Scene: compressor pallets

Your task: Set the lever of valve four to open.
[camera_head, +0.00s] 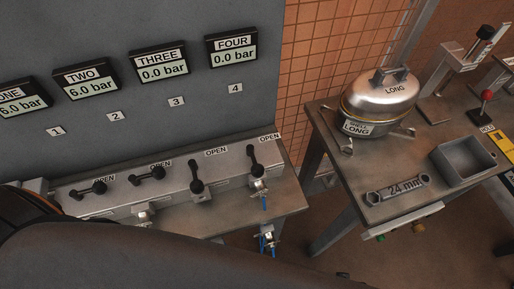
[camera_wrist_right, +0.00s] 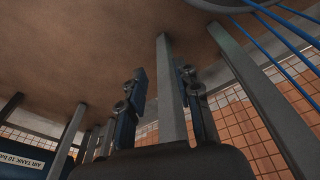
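Valve four's black lever (camera_head: 254,160) is at the right end of the grey valve bench (camera_head: 290,200). It lies roughly front to back in the picture, and an OPEN label (camera_head: 270,137) sits behind it to the right. The gauge FOUR (camera_head: 233,51) reads 0.0 bar. No gripper is near the lever in the head view. My right gripper (camera_wrist_right: 162,80) shows only in the right wrist view, with its two fingers apart and nothing visible held between them. My left gripper is not in view.
Lever three (camera_head: 196,177) stands like lever four, its gauge (camera_head: 160,66) at 0.0 bar. Levers one (camera_head: 88,188) and two (camera_head: 148,173) lie crosswise, gauges at 6.0. A second table (camera_head: 400,207) holds a metal pot (camera_head: 381,102) and a grey tray (camera_head: 440,156). My dark arm covers the lower left.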

